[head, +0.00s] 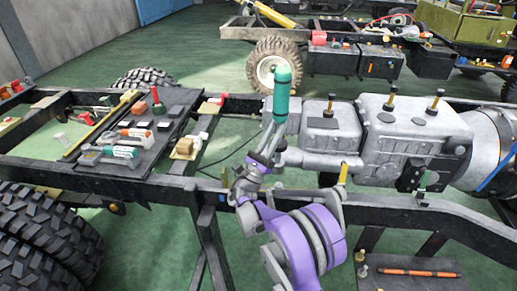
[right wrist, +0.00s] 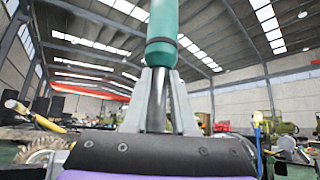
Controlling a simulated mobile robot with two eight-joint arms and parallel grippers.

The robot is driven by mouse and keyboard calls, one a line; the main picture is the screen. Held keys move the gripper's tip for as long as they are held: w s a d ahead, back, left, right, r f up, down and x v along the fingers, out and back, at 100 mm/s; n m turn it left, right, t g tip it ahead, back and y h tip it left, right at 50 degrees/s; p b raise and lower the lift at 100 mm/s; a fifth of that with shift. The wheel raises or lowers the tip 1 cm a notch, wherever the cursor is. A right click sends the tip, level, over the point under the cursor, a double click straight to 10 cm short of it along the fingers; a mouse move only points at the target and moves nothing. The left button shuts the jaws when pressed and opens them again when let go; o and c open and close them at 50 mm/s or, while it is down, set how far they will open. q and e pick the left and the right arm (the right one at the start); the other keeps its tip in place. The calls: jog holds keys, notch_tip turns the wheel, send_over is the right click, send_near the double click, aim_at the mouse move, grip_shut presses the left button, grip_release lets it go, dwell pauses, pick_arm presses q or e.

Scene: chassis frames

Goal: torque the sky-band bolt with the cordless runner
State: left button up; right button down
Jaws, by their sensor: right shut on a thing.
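My right gripper (head: 258,160) is shut on a teal-handled tool (head: 282,92) by its grey shaft, in front of the grey engine block. The tool stands nearly upright, teal end up. In the right wrist view, the teal tool (right wrist: 175,40) rises between the two grey fingers (right wrist: 158,100). I cannot tell whether it is the cordless runner. Several bolts with dark and yellow heads, one of them a tall bolt (head: 390,100), stand on the gearbox (head: 405,130). No sky band can be made out. My left gripper is out of view.
A dark tray (head: 160,152) on the chassis frame at left holds several tools, including a teal-and-white one (head: 112,152). The dark near rail (head: 410,205) runs beneath the gearbox. A lower shelf (head: 440,262) holds an orange bar (head: 405,272). Tyres stand at left.

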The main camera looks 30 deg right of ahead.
aim_at(278, 154)
jog(key=shift+s+d+r, duration=0.2)
jog(key=shift+d+r, duration=0.25)
jog(key=shift+r, duration=0.05)
jog(key=shift+f+b, duration=1.6)
jog(key=shift+f, duration=1.45)
jog(key=shift+f+b, duration=0.45)
jog(key=shift+f, duration=0.15)
jog(key=shift+f+b, duration=1.5)
jog(key=shift+f, duration=0.25)
dwell(0.8)
dwell(1.3)
